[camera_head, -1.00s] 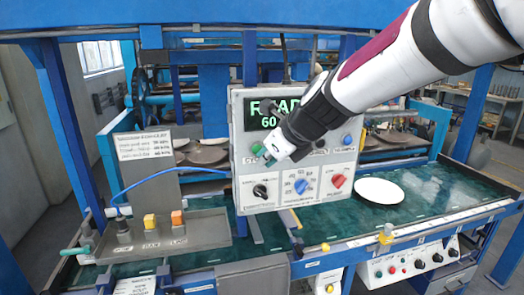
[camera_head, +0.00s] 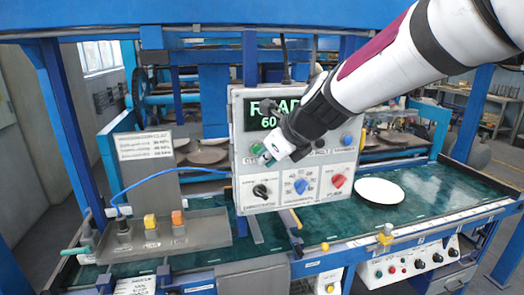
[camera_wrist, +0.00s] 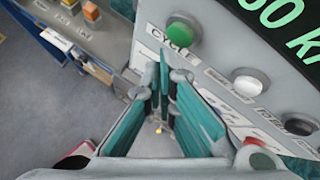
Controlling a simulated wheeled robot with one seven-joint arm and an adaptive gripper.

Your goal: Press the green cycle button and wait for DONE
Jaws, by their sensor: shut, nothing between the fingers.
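A grey control box (camera_head: 240,180) stands on the blue frame. Its black display (camera_head: 262,108) shows green text starting "READ" with "60" below; my arm hides the rest. The round green button sits on the box's left side in the head view (camera_head: 258,149). In the wrist view the green button (camera_wrist: 183,31) is plain above the label CYCLE. My gripper (camera_head: 268,160) is shut and empty, just in front of the panel close to the green button. In the wrist view its fingertips (camera_wrist: 166,68) are below and slightly left of the button; contact with the panel cannot be told.
A white button (camera_wrist: 247,83) is right of CYCLE in the wrist view. Black, blue and red knobs (camera_head: 338,180) line the lower panel. A white plate (camera_head: 379,191) lies on the green bed at right. A tray with yellow and orange blocks (camera_head: 205,230) stands at left.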

